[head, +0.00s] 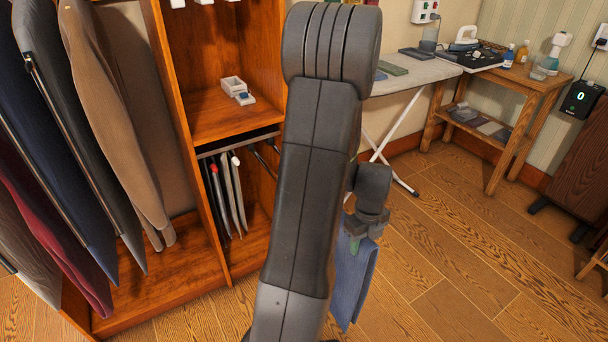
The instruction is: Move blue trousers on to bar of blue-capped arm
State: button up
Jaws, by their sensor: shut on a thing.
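The blue trousers (353,285) hang folded below my gripper (355,238), right of my arm and above the wooden floor. My gripper is shut on them near their top; my arm hides part of its fingers and the trousers' left side. The pull-out trouser rack (240,143) is in the lower part of the wooden closet, left of my arm. Dark and grey trousers (228,205) hang there, by a red cap (213,168) and a white cap (236,160). Bare dark bars (265,160) show to their right. I cannot make out a blue cap; my arm covers the rack's right side.
Jackets (70,130) hang at the left. A small white box (234,86) sits on the shelf above the rack. An ironing board (410,76) and a wooden side table (520,82) stand at the back right. The floor (470,260) at the right is clear.

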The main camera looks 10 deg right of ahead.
jog(key=shift+w, duration=0.1)
jog(key=shift+w+a+r, duration=0.1)
jog(key=shift+w+a, duration=0.2)
jog(key=shift+w, duration=0.45)
jog(key=shift+w+a+f, duration=0.1)
jog(key=shift+w+a, duration=0.25)
jog(key=shift+w, duration=0.35)
jog(key=shift+w+a+r, duration=0.1)
jog(key=shift+w+a, duration=0.2)
jog(key=shift+w, duration=0.45)
jog(key=shift+w, duration=0.1)
jog(key=w+a+p, duration=0.1)
jog(key=w+a, duration=0.1)
jog(key=w, duration=0.4)
jog(key=shift+w+a, duration=0.15)
jog(key=shift+a, duration=0.2)
jog(key=shift+w+a+p, duration=0.15)
jog(key=shift+w+a, duration=0.3)
jog(key=shift+w, duration=0.6)
jog(key=shift+w+a+p, duration=0.15)
jog(key=shift+w+a, duration=0.25)
jog(key=shift+w, duration=0.7)
jog(key=shift+w+a+p, duration=0.15)
jog(key=shift+w+a, duration=0.3)
jog(key=shift+w, duration=0.6)
jog(key=shift+w, duration=0.1)
